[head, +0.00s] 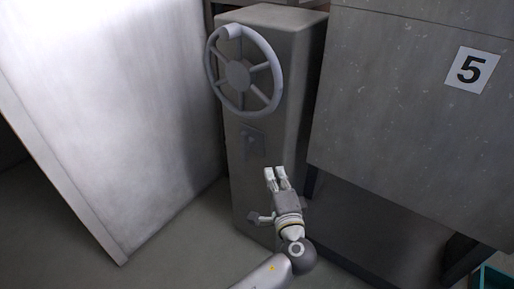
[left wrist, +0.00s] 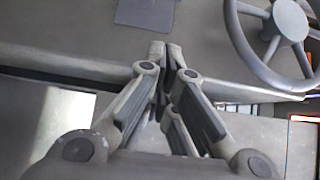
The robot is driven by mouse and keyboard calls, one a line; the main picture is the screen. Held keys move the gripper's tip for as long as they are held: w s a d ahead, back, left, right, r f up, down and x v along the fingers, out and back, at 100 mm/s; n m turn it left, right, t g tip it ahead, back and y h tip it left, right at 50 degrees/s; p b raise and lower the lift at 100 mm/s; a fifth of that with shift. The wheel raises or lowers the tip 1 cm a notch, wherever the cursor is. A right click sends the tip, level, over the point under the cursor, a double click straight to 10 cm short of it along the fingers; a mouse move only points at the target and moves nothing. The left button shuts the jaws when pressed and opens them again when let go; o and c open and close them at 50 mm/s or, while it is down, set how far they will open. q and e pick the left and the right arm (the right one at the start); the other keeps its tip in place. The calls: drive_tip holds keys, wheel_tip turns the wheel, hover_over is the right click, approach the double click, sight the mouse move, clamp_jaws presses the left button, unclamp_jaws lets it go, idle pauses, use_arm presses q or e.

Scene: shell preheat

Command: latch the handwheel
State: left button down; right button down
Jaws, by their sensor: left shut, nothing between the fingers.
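The grey handwheel (head: 239,74) is on the front of a grey metal column (head: 296,80) in the head view. It has several spokes, a round hub and a knob at its upper rim. A small dark plate (head: 253,142) with a raised piece sits on the column below the wheel. My left gripper (head: 276,172) is shut and empty in front of the column, below and to the right of the plate, apart from the wheel. In the left wrist view the fingers (left wrist: 165,50) are together, with the wheel (left wrist: 272,40) at upper right. My right gripper is not in view.
A large pale panel (head: 110,90) stands left of the column. A grey cabinet (head: 410,110) marked with a 5 sign (head: 471,69) is close on the right. A teal bin edge (head: 497,279) shows at lower right. Bare floor (head: 185,250) lies at lower left.

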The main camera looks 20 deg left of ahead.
sight(247, 145)
use_arm(q)
drive_tip(key=shift+s+a+b+x, duration=0.25)
drive_tip(key=shift+a+x, duration=0.2)
drive_tip(key=shift+x, duration=1.7)
drive_tip(key=shift+s+a+b+x, duration=0.2)
drive_tip(key=shift+a+x, duration=0.25)
drive_tip(key=shift+x, duration=1.7)
drive_tip(key=shift+s+a+b+x, duration=0.15)
drive_tip(key=shift+a+b+x, duration=0.25)
drive_tip(key=shift+x, duration=1.75)
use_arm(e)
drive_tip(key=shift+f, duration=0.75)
use_arm(q)
drive_tip(key=shift+w+f, duration=0.1)
